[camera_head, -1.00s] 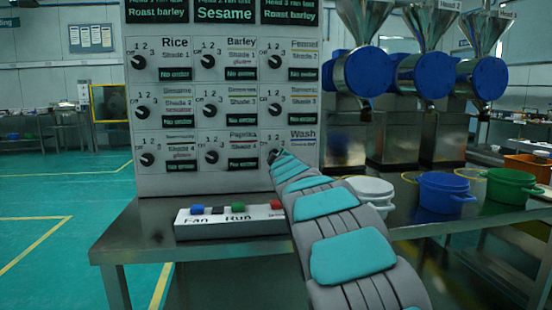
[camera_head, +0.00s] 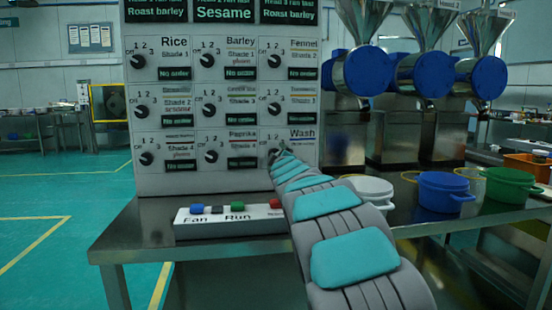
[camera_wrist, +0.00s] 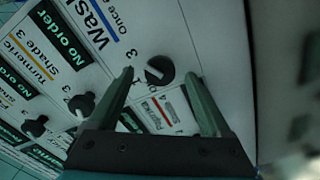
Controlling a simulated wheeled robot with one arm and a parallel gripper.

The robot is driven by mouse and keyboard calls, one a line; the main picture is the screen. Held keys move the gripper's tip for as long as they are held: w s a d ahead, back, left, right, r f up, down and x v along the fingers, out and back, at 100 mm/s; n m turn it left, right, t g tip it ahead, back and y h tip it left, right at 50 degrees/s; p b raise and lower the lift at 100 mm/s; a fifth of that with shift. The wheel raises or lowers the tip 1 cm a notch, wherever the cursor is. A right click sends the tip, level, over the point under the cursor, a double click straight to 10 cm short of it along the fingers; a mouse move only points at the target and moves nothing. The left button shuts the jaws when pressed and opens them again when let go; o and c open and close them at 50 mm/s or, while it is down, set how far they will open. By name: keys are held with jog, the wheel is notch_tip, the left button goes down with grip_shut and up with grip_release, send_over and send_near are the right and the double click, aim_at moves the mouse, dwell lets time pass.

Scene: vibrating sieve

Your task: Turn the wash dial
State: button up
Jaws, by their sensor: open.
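The wash dial (camera_wrist: 159,70) is a round black knob with a pale pointer line, beside the "Wash" label in the wrist view. My gripper (camera_wrist: 158,74) is open, with one finger on each side of the knob. Small gaps show between the fingers and the knob, and I cannot tell how deep the tips reach along it. In the head view the wash dial (camera_head: 272,153) is at the lower right of the panel, partly hidden by the end of my arm.
The upright white panel (camera_head: 165,185) carries several other dials, including the Paprika dial (camera_head: 211,156). A button box (camera_head: 230,224) sits on the metal table below. White, blue (camera_head: 443,195) and green (camera_head: 510,188) pots stand to the right.

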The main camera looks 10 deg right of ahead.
jog(key=s, duration=0.6)
jog(key=shift+s, duration=0.35)
jog(key=shift+d+f, duration=0.1)
